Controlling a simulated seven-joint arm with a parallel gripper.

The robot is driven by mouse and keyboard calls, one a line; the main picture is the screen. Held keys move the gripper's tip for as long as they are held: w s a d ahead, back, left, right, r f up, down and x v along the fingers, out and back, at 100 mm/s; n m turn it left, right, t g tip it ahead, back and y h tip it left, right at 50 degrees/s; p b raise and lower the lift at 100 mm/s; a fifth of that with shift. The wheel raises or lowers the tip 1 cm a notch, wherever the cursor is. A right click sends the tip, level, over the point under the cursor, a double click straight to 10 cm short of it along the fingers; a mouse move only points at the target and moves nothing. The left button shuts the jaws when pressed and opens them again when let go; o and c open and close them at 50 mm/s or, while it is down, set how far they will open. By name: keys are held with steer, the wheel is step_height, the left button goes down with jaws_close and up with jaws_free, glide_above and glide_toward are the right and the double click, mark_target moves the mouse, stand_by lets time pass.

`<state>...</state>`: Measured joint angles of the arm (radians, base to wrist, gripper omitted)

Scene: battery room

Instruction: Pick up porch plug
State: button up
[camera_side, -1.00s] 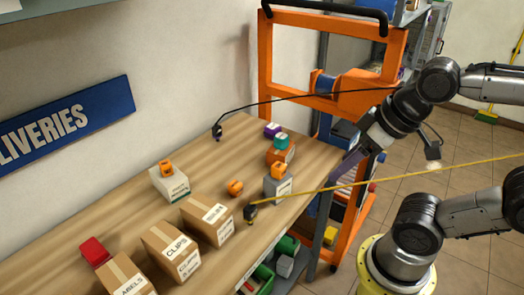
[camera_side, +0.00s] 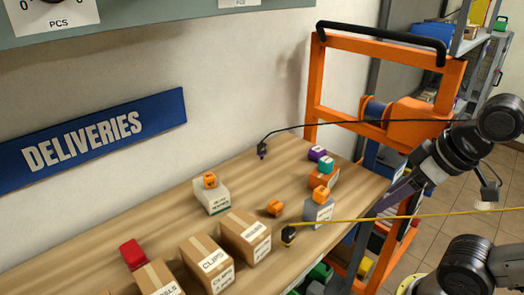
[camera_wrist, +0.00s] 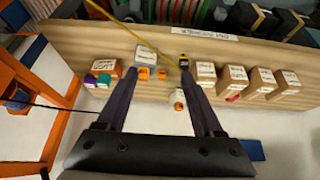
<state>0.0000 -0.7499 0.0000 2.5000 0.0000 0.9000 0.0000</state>
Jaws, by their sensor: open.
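Two plugs on cords lie on the wooden table; I cannot read which is the porch plug. A black plug with a yellow tip (camera_side: 288,236), on a yellow cord, lies near the table's front edge; it also shows in the wrist view (camera_wrist: 184,63), close to the right fingertip. A black plug with a purple tip (camera_side: 262,150), on a black cord, lies near the back wall. My gripper (camera_side: 390,205) is open and empty at the table's right end. In the wrist view its two dark fingers (camera_wrist: 163,72) are spread wide apart.
A grey box (camera_side: 318,212) with an orange block on top stands beside the yellow-tipped plug. Brown cartons (camera_side: 245,238) stand left of it. A white box (camera_side: 212,198) and a loose orange block (camera_side: 275,208) lie behind. An orange frame (camera_side: 315,85) stands at the right.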

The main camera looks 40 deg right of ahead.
steer(key=shift+o, duration=0.3)
steer(key=w+d+r, duration=0.1)
steer(key=w+r, duration=0.4)
steer(key=w, duration=0.5)
steer(key=g, duration=0.1)
glide_above(263, 144)
steer(key=s, duration=0.5)
step_height(263, 144, down, 11)
steer(key=x, duration=1.3)
steer(key=shift+w+a+f, duration=0.1)
steer(key=shift+w+f, duration=0.05)
steer(key=shift+f, duration=0.15)
